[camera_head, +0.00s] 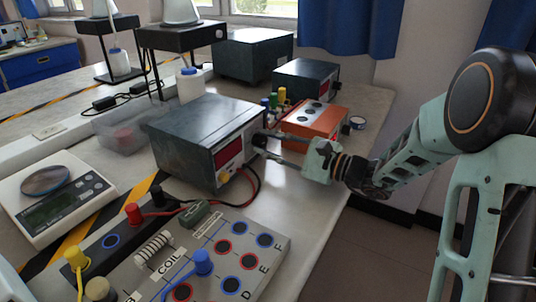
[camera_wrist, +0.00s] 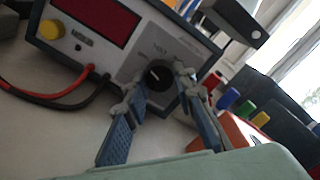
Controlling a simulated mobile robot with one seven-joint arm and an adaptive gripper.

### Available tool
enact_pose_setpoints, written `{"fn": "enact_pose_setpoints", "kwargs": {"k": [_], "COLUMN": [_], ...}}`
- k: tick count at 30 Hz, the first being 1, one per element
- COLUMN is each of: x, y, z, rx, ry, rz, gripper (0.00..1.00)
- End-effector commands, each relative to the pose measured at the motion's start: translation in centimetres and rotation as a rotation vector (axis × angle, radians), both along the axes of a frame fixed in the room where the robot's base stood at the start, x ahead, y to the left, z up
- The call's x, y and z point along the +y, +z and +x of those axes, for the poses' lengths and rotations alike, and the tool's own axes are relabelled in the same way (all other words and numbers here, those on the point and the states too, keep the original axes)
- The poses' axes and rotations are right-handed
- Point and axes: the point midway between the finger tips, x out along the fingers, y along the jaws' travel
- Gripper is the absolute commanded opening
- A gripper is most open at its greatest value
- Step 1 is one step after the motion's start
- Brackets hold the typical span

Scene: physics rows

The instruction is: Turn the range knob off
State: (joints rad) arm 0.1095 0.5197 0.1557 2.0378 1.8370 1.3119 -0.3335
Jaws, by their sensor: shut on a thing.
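The range knob (camera_wrist: 157,74) is a round black knob with a white pointer line. It sits on the pale front panel of a dark-cased meter box (camera_head: 200,133) with a red display. In the wrist view my gripper (camera_wrist: 160,82) has one blue-grey finger on each side of the knob, shut on it. In the head view my gripper (camera_head: 261,145) reaches the right part of the box's front from the right. There the fingers largely hide the knob.
Red and black leads plug into the box's front beside a yellow terminal (camera_wrist: 52,29). An orange box (camera_head: 311,121) stands close behind the fingers. A coil board (camera_head: 225,225) lies in front, and a scale (camera_head: 55,200) at left. Bare bench shows right of the board.

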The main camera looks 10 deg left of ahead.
Motion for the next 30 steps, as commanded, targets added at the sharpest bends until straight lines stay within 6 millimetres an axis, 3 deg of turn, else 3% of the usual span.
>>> {"fn": "enact_pose_setpoints", "kwargs": {"k": [9,24,25,30], "x": [-0.07,-0.06,-0.06,-0.05], "y": [-0.17,-0.05,-0.05,-0.03], "z": [-0.01,-0.01,-0.01,0.00], "rx": [-0.101,-0.115,-0.115,-0.115], "ry": [0.000,0.000,0.000,0.000], "rz": [-0.037,-0.043,-0.043,-0.042], "gripper": [0.00,0.00,0.26,0.42]}}
